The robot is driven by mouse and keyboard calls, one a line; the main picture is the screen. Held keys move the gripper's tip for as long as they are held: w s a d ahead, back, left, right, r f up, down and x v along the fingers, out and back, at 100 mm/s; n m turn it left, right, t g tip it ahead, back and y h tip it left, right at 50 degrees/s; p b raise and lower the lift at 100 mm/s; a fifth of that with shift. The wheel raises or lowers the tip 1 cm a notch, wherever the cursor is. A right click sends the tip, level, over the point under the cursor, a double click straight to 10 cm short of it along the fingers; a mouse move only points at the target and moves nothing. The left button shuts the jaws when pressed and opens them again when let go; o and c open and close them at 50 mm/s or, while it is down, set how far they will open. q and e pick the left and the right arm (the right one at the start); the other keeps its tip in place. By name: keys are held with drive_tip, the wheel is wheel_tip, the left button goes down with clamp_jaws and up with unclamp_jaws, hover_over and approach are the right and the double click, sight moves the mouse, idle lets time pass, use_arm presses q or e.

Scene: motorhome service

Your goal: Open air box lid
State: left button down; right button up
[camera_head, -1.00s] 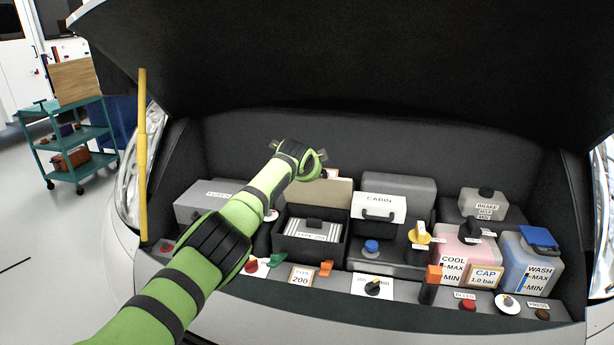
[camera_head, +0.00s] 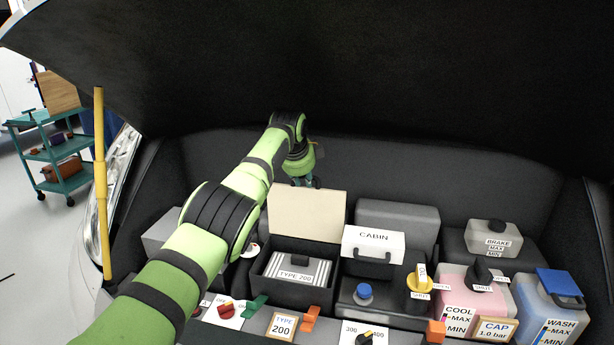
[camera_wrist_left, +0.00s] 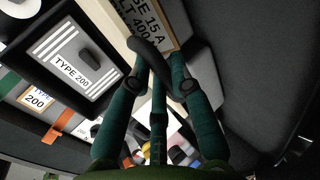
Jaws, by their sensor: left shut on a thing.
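The air box (camera_head: 293,295) is a black open-topped box with a pleated filter marked TYPE 200 (camera_head: 296,268) inside it. Its lid (camera_head: 308,214) stands raised at the back of the box, its pale beige inner face towards me. My left gripper (camera_head: 304,182) is at the lid's top edge, partly behind it. In the left wrist view, my left gripper's teal fingers (camera_wrist_left: 162,78) are shut on a dark curved handle (camera_wrist_left: 150,56) beside the pale lid edge. The lid's outer face is hidden in the head view. My right gripper is not in view.
The CABIN box (camera_head: 373,241) stands just right of the lid. A green clip (camera_head: 255,306) and an orange clip (camera_head: 310,318) are in front of the air box. Coolant (camera_head: 470,300) and wash tanks (camera_head: 553,300) stand at right. The bonnet (camera_head: 330,70) hangs overhead.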

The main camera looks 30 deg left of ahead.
use_arm(q)
drive_tip(key=shift+s+f, duration=0.1)
drive_tip(key=c, duration=1.1)
unclamp_jaws()
drive_tip(key=shift+r, duration=0.2)
drive_tip(key=v, duration=1.2)
drive_tip(key=shift+f, duration=0.1)
